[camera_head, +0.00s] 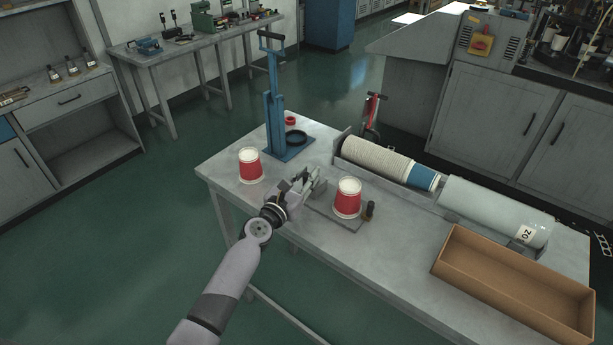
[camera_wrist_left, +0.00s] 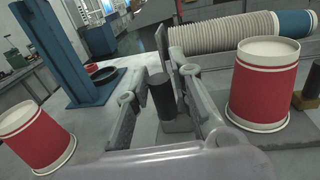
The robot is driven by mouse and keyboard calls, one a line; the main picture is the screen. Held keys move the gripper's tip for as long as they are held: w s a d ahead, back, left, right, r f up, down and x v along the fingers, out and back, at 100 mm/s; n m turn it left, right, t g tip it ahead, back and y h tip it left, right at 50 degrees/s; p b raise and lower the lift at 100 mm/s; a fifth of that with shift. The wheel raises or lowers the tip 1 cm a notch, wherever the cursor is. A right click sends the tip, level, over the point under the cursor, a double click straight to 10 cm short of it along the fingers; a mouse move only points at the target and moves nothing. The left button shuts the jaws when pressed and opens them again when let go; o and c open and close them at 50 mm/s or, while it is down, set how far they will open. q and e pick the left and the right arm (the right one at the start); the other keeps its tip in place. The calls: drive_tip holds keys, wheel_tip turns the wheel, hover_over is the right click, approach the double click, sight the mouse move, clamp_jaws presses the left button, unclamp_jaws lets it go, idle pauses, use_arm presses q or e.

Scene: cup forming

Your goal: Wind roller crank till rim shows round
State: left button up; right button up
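A red paper cup with a pale rim (camera_head: 347,198) stands upright on the small grey base plate (camera_head: 322,212) of the rim roller, right of my left gripper (camera_head: 305,184). In the left wrist view this cup (camera_wrist_left: 264,88) is beside the right finger. A dark upright grip, seemingly the crank's handle (camera_wrist_left: 162,94), stands between the two fingers of my left gripper (camera_wrist_left: 165,105). The fingers are apart, with slim gaps beside the grip, so they look open around it. The crank's arm is mostly hidden. My right gripper is not in view.
Another red cup (camera_head: 250,166) stands left of the gripper. Behind are a blue lever press (camera_head: 274,110), a long stack of cups in a trough (camera_head: 376,158), and a grey cylinder marked OZ (camera_head: 492,212). An open cardboard box (camera_head: 470,290) is at right.

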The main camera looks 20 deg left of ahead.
use_arm(q)
clamp_jaws()
drive_tip(key=shift+a+f+h+b, duration=0.1)
drive_tip(key=shift+f+h+b, duration=0.15)
drive_tip(key=shift+b, duration=0.4)
drive_tip(key=m+g+h+b, duration=0.2)
drive_tip(key=m+h+b, duration=0.1)
drive_tip(key=b, duration=0.2)
drive_tip(key=w+a+m+g+h+b, duration=0.1)
drive_tip(key=m+g+h+b, duration=0.2)
drive_tip(key=b, duration=0.3)
drive_tip(key=w+a+m+g+h+b, duration=0.1)
drive_tip(key=m+g+h+b, duration=0.2)
drive_tip(key=h+b, duration=0.2)
drive_tip(key=shift+w+r+b, duration=0.1)
drive_tip(key=shift+w+b, duration=0.1)
drive_tip(key=shift+b, duration=0.1)
drive_tip(key=shift+w+a+r+m+g+h+b, duration=0.15)
drive_tip(key=shift+m+g+h+b, duration=0.15)
drive_tip(key=shift+m+g+b, duration=0.25)
drive_tip(key=shift+w+d+m+g+h+b, duration=0.1)
drive_tip(key=shift+m+g+h+b, duration=0.2)
drive_tip(key=shift+g+b, duration=0.4)
drive_tip(key=shift+o, duration=2.4)
unclamp_jaws()
